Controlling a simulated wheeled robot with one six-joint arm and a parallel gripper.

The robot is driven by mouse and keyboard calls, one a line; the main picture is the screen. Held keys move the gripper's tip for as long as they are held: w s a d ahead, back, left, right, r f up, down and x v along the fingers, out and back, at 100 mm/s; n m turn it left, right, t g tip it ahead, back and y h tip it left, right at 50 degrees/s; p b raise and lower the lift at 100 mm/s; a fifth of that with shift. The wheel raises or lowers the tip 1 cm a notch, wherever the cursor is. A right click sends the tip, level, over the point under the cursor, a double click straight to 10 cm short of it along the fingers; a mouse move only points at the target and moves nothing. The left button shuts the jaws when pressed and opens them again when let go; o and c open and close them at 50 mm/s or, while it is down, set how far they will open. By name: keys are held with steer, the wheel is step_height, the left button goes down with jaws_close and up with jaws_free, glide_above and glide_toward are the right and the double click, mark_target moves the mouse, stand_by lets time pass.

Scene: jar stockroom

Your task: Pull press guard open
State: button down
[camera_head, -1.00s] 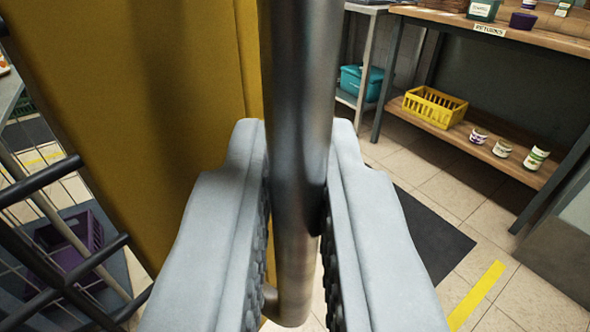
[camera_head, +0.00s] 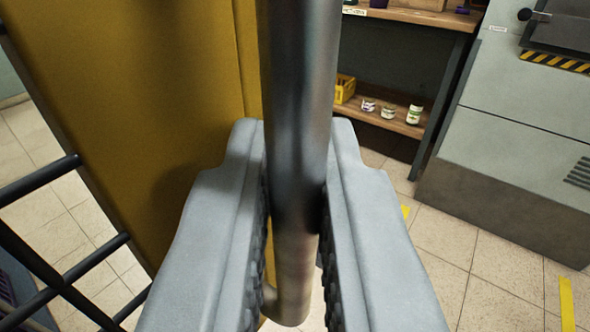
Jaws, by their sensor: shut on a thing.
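The press guard (camera_head: 180,90) is a yellow panel at the left, with dark mesh bars (camera_head: 40,182) at its left side. A dark metal bar handle (camera_head: 298,90) stands in front of the panel and bends back toward it at its lower end. My gripper (camera_head: 295,190) is shut on the handle, one grey finger on each side. The upper end of the handle is out of view.
A wooden shelf unit (camera_head: 385,112) with several jars and a yellow basket (camera_head: 345,88) stands at the back. A grey cabinet (camera_head: 530,130) with a striped edge is at the right. Tiled floor (camera_head: 440,245) with yellow marks lies open between.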

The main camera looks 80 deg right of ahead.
steer(key=shift+r, duration=0.1)
steer(key=c, duration=1.8)
jaws_free()
steer(key=shift+c, duration=0.2)
steer(key=shift+a, duration=0.1)
steer(key=v, duration=1.7)
steer(key=shift+a, duration=0.15)
